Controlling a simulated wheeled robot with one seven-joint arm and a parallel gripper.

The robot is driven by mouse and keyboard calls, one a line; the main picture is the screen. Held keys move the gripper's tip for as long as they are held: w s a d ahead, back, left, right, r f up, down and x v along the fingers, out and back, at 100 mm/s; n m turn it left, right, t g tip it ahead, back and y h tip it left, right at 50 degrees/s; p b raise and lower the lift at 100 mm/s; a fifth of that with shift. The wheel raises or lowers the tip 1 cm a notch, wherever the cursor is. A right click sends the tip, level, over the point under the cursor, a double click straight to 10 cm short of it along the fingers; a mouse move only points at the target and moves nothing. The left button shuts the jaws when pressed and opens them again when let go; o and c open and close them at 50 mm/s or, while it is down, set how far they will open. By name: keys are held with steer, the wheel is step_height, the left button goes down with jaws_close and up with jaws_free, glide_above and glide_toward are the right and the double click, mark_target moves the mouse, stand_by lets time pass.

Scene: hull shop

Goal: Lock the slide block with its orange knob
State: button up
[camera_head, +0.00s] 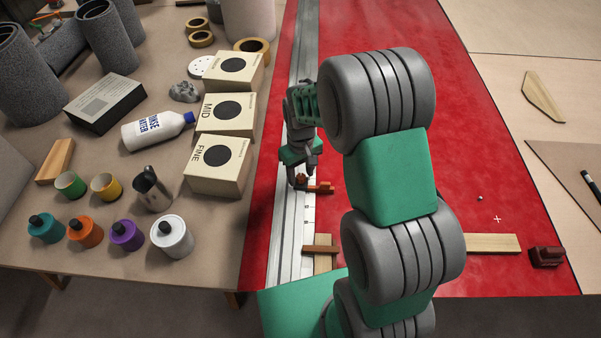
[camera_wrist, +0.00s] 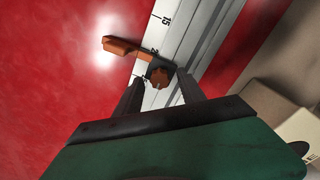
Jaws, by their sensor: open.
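The slide block (camera_wrist: 149,60) sits on the silver scaled rail (camera_wrist: 182,22), with a dark body and an orange arm (camera_wrist: 124,47) reaching out over the red surface. Its orange knob (camera_wrist: 157,77) is faceted and shows in the wrist view between my two fingertips. My gripper (camera_wrist: 159,83) is open, with one dark finger on each side of the knob; I cannot tell whether either touches it. In the head view my gripper (camera_head: 302,173) points down over the rail, and the orange arm (camera_head: 322,187) shows beside it. The knob is mostly hidden there.
A wooden strip (camera_head: 323,254) lies near the rail's front end. Sanding boxes (camera_head: 218,165), bottles (camera_head: 158,130) and cups crowd the bench at left. A wood piece (camera_head: 494,244) and a dark red block (camera_head: 547,257) are at right. The red surface (camera_head: 480,130) is largely clear.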

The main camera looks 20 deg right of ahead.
mark_target(301, 176)
step_height(301, 176, up, 8)
steer(key=shift+f+b, duration=0.1)
steer(key=shift+b, duration=0.3)
stand_by(0.3)
